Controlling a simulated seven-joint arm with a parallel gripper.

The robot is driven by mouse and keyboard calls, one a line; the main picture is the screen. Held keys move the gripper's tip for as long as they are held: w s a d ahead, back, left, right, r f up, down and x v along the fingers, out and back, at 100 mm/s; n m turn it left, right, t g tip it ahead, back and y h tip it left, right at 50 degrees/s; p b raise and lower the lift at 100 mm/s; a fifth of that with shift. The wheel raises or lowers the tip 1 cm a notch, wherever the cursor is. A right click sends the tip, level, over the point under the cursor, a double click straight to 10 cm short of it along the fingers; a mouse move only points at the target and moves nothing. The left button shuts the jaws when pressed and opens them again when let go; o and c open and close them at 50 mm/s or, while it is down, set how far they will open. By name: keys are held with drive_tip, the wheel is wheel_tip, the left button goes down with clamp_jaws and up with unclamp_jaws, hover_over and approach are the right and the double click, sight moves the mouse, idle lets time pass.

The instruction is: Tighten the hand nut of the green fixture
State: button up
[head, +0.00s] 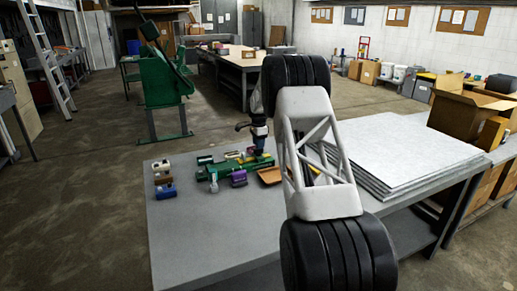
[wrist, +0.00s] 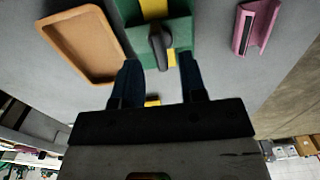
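The green fixture (head: 228,169) lies on the grey bench. In the wrist view its green block (wrist: 182,32) has a yellow strip (wrist: 154,9) across it. A dark elongated knob or handle (wrist: 161,47), which looks like the hand nut, stands out from the block. My gripper (wrist: 158,66) is open, with its two dark fingers apart near the block's edge. The knob shows between the fingertips, and I see no contact with it. In the head view my gripper (head: 259,147) is over the far end of the fixture, and the nut cannot be made out there.
A shallow brown tray (wrist: 82,43) lies beside the fixture. A purple channel-shaped piece (wrist: 257,28) lies on its other side. Several small coloured blocks (head: 163,180) stand at the bench's left. Stacked grey sheets (head: 400,150) lie on the right. The front left bench top (head: 200,235) is clear.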

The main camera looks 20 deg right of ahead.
drive_tip(key=shift+r, duration=2.2)
